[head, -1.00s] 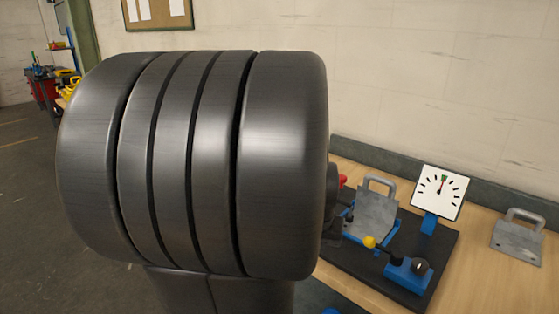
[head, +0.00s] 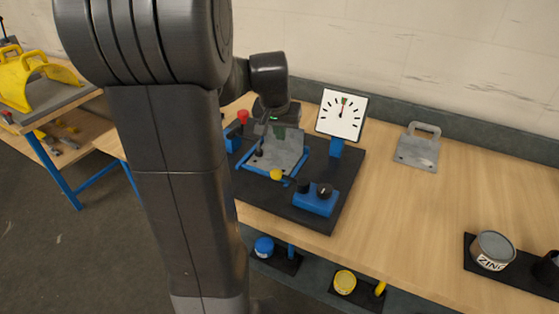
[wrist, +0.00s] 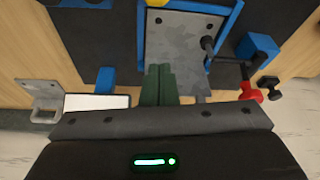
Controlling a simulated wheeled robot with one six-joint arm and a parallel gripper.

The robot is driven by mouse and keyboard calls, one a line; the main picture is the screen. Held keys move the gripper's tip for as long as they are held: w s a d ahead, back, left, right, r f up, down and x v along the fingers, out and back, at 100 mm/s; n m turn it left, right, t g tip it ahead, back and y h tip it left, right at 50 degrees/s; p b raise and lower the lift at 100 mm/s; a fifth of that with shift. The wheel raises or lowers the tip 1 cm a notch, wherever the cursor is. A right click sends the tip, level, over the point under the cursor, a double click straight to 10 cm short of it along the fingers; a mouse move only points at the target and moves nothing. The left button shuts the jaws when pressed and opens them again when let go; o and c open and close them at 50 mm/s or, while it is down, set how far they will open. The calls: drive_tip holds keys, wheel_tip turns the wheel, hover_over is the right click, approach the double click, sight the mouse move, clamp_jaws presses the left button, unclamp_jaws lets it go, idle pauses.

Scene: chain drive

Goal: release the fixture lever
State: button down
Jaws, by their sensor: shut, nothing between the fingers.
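The fixture is a blue frame (head: 305,160) on a black base, with a grey metal plate (head: 278,152) in it. A red knob (head: 243,116) stands at its far left corner. A yellow ball (head: 276,175) sits at the fixture's front. My gripper (wrist: 160,72) is shut and empty over the plate's far edge, apart from the red knob. My arm hides part of the fixture in the head view.
A dial gauge (head: 341,114) stands at the base's right back. A blue block with a black knob (head: 316,199) is at the front. A spare handled plate (head: 418,148) lies on the open bench to the right. A zinc can (head: 493,251) stands farther right.

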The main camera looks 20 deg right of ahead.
sight(290, 180)
drive_tip(key=x, duration=0.9)
drive_tip(key=shift+p, duration=0.4)
drive_tip(key=shift+s+a+f, duration=0.15)
drive_tip(key=shift+s+f, duration=0.05)
drive_tip(key=shift+s, duration=0.05)
drive_tip(key=shift+s+a+f+p, duration=0.15)
drive_tip(key=shift+s+a+p, duration=0.2)
drive_tip(key=shift+s+a, duration=0.45)
drive_tip(key=shift+s+a+f, duration=0.2)
drive_tip(key=shift+s, duration=0.25)
